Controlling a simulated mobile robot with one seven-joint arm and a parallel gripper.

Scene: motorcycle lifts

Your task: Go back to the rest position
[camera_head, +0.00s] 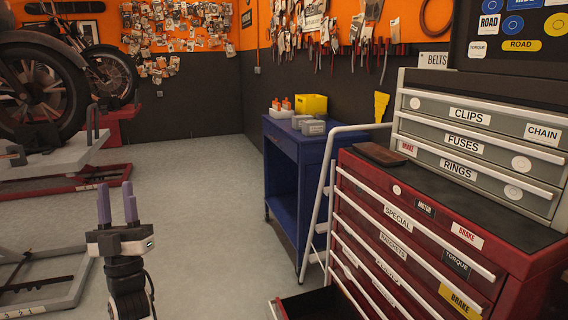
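My gripper (116,191) points upward at the lower left, over the open floor. Its two purple fingers stand apart with a gap between them. Nothing shows between the fingers. The gripper is clear of the lifts to its left and of the cabinets to its right. My arm below it runs out of the bottom of the view.
A red tool cabinet (362,219) fills the right, with a low drawer (312,303) pulled out. A blue cart (284,174) and a white ladder-like frame (322,200) stand behind it. Motorcycle lifts (62,162) stand left. The grey floor (190,190) between is clear.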

